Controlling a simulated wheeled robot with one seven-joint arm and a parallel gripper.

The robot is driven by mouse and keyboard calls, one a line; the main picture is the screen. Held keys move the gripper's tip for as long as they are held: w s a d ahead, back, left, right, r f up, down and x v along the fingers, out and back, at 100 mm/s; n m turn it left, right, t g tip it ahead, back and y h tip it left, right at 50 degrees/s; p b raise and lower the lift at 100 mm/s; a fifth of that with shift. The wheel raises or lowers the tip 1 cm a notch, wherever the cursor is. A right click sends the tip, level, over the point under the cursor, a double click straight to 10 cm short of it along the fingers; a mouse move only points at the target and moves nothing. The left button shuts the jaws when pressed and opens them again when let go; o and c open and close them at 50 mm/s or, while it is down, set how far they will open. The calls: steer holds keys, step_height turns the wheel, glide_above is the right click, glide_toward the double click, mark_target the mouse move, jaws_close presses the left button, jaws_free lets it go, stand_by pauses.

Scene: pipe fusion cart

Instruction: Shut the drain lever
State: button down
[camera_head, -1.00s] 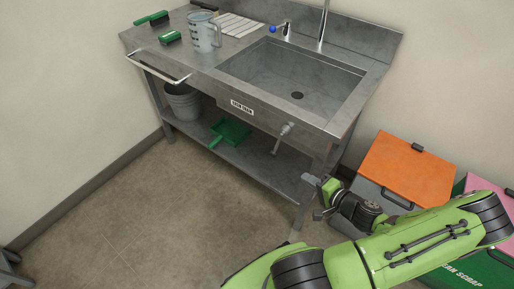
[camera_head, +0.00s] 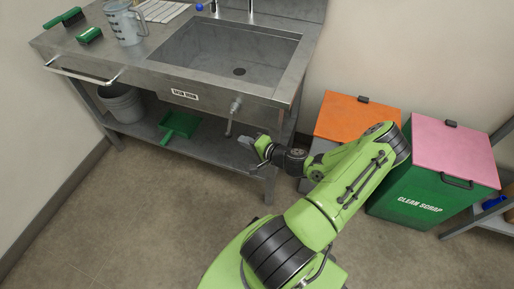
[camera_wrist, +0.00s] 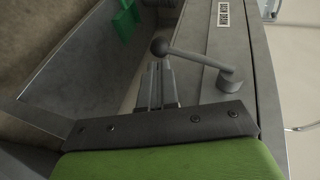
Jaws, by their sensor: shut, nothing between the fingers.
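The drain lever (camera_head: 232,118) is a grey handle on the front of the steel sink unit, below the basin's right part. It hangs down from its pivot. In the wrist view the lever (camera_wrist: 195,58) runs from its pivot to a round knob. My gripper (camera_head: 248,142) is just right of the lever's lower end in the head view. In the wrist view the shut, empty fingers of my gripper (camera_wrist: 155,80) point towards the knob and lie close beside it. I cannot tell whether they touch it.
The sink basin (camera_head: 228,55) is above. A lower shelf (camera_head: 205,148) holds a grey bucket (camera_head: 121,104) and a green dustpan (camera_head: 180,125). An orange-lidded bin (camera_head: 355,117) and a pink-lidded green bin (camera_head: 418,185) stand at right. The floor in front is clear.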

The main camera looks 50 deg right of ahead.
mark_target(231, 136)
steer(key=b+x, duration=0.1)
steer(key=x, duration=0.3)
steer(key=shift+w+f, duration=0.15)
steer(key=shift+w, duration=0.05)
steer(key=shift+w+a, duration=0.1)
